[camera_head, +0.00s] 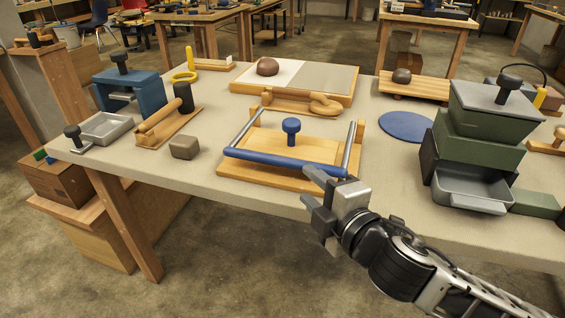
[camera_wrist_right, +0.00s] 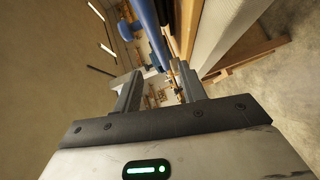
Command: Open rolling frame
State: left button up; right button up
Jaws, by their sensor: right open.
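The rolling frame is a wooden board (camera_head: 265,172) near the table's front edge, with a metal rail on each side. A blue bar (camera_head: 280,161) spans the front ends of the rails, and a blue knob (camera_head: 291,127) stands behind it. My right gripper (camera_head: 309,187) is open and empty, just in front of the bar's right part. In the right wrist view, the blue bar (camera_wrist_right: 150,32) runs down toward the space between the fingertips (camera_wrist_right: 157,85). I cannot tell whether a finger touches it. My left gripper is not in view.
A stack of green boxes (camera_head: 482,130) with a grey tray stands on the right. A blue disc (camera_head: 406,126) lies behind my right gripper. A small grey block (camera_head: 184,147) and a wooden roller board (camera_head: 165,125) are on the left. The tabletop left of the frame's front is clear.

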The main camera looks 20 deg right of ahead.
aim_at(286, 164)
jog(key=x, duration=1.1)
jog(key=shift+w+b, duration=0.1)
jog(key=shift+b, duration=0.25)
grip_shut()
jog(key=shift+r, duration=0.15)
